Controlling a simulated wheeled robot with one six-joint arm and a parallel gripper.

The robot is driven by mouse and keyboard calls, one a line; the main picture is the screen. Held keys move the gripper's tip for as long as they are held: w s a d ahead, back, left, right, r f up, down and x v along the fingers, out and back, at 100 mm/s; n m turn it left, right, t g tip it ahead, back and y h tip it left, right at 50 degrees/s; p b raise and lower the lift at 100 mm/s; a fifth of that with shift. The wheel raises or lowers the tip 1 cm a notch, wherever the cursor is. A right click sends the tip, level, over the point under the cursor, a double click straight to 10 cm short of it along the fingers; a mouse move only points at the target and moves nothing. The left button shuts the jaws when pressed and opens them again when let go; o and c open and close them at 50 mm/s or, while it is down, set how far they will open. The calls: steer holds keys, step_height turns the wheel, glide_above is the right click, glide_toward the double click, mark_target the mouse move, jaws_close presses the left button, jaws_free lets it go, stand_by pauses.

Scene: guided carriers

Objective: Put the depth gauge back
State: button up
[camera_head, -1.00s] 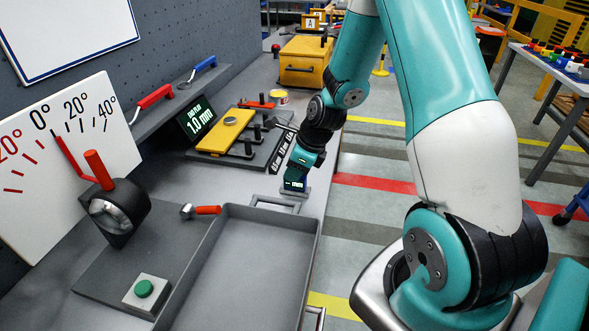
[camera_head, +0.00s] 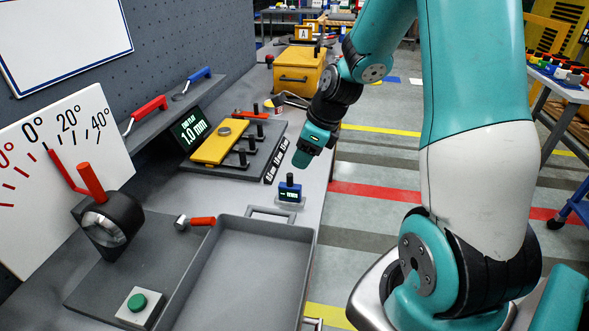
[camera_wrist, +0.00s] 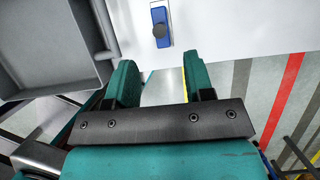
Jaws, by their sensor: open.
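The depth gauge is a small blue block (camera_head: 290,193) with a lit display and a dark upright knob. It stands upright on a pale base plate (camera_head: 289,203) near the bench's front edge, beyond the grey tray. In the wrist view the blue gauge (camera_wrist: 158,20) shows from above at the top, with its round dark knob facing me. My gripper (camera_head: 303,166) is above and a little beyond the gauge, apart from it. In the wrist view my gripper's two teal fingers (camera_wrist: 160,85) are spread with nothing between them.
A grey tray (camera_head: 236,290) with a handle lies nearest. A yellow plate fixture (camera_head: 217,143) with black pegs and a 1.0 mm display (camera_head: 192,128) stands behind. A dial board (camera_head: 50,190), red lever and green button (camera_head: 137,302) are at left.

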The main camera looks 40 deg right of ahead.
steer(key=s+a+r+n+g+y, duration=0.1)
steer(key=s+a+r+n, duration=0.35)
steer(key=a+n, duration=0.5)
steer(key=s+a+r+n+g, duration=0.1)
steer(key=s+a+r+n, duration=0.3)
steer(key=a+n, duration=0.5)
steer(key=s+a+r+n, duration=0.2)
steer(key=s+n, duration=0.3)
steer(key=n, duration=0.3)
steer(key=s+a+r+n+g, duration=0.1)
steer(key=s+a+n, duration=0.3)
steer(key=n, duration=0.5)
steer(key=shift+s+r, duration=0.45)
steer(key=shift+s, duration=0.6)
